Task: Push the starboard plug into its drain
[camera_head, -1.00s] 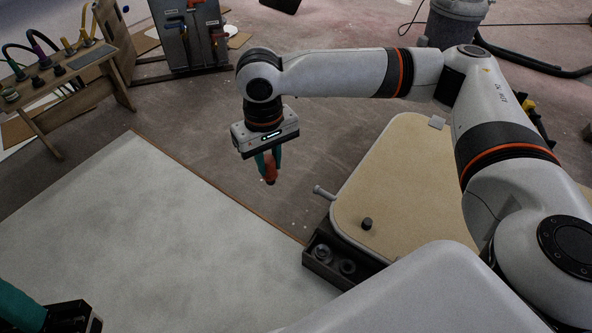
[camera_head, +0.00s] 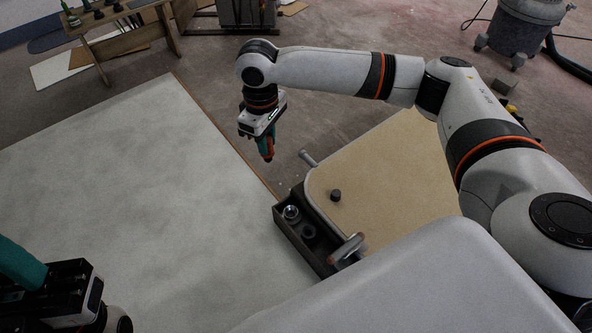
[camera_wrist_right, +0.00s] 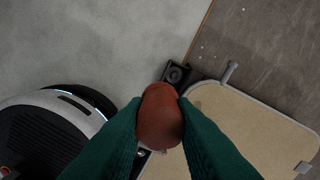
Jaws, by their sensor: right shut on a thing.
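My right gripper (camera_head: 266,150) points down above the floor, beyond the dark box; its teal fingers are shut on a reddish-brown rounded thing (camera_head: 268,155). In the right wrist view the fingers pinch this thing (camera_wrist_right: 160,115) from both sides; I cannot tell if it is the starboard plug. I cannot make out which opening is the starboard drain. My left gripper (camera_head: 25,270) shows only partly at the lower left, and its fingertips are not clear.
A dark open box (camera_head: 281,220) beside the panel holds round fittings (camera_head: 291,212). A short bar with a reddish end (camera_head: 347,248) sits at the panel's near edge, and a grey post (camera_head: 308,158) at its far corner. The pale tabletop (camera_head: 150,190) is clear.

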